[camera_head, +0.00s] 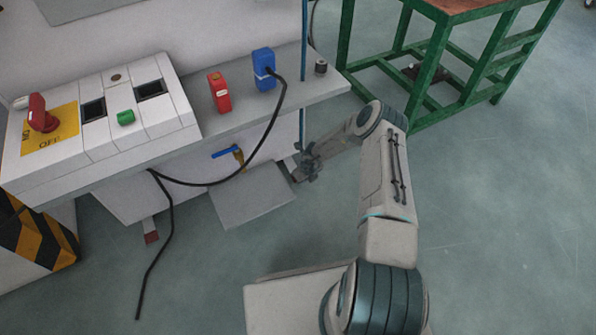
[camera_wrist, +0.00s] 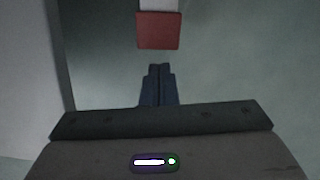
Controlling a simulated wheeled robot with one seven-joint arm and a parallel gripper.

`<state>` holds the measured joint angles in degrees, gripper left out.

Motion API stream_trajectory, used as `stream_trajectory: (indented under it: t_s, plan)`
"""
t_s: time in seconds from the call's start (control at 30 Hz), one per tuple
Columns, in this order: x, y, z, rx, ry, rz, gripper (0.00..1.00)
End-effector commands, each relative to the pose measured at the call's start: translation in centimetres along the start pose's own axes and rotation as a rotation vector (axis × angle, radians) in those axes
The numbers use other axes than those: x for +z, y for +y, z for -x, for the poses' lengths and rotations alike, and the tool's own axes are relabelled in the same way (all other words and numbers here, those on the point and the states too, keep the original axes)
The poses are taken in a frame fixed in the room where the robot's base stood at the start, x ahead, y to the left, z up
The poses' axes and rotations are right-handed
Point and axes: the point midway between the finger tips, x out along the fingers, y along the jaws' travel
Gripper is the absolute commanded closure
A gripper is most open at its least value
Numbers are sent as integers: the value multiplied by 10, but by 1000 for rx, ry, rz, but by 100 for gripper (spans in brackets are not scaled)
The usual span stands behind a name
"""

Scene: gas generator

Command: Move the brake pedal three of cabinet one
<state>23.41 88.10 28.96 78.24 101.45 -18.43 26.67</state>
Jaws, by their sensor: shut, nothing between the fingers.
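A brake pedal with a red pad (camera_wrist: 158,31) and a white arm shows at the top of the wrist view. My gripper (camera_wrist: 158,70) is shut and empty, with its dark fingertips just below the pad in that picture and a visible gap between them. In the head view my gripper (camera_head: 300,173) is low beside the right end of the cabinet (camera_head: 240,195), below the counter. The pedal at the gripper is mostly hidden there. Another pedal with a red foot (camera_head: 151,237) hangs under the cabinet further left. I cannot tell the pedals' numbers.
The counter carries a switch panel (camera_head: 100,115), a red box (camera_head: 219,92) and a blue box (camera_head: 263,69). A black cable (camera_head: 270,125) hangs down in front. A green-framed table (camera_head: 435,60) stands at the back right. The floor (camera_head: 490,230) at right is clear.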

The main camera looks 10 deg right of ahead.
Motion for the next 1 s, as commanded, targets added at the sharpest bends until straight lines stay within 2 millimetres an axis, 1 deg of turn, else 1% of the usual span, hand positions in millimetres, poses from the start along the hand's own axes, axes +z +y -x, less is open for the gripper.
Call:
stream_trajectory:
  t_s: [0.07, 0.17, 0.4, 0.6, 0.7, 0.8, 1.0]
  plan:
    - [1, 0, 7, -1, -1, 1, 100]
    - [2, -1, 23, -2, -2, 2, 100]
    - [2, -1, 79, -2, -1, 3, 100]
    - [1, 0, 117, -1, -1, 1, 100]
    - [1, -1, 129, -1, 0, 1, 100]
    - [0, 0, 135, 0, 1, 0, 100]
    - [0, 0, 138, -1, 0, 0, 100]
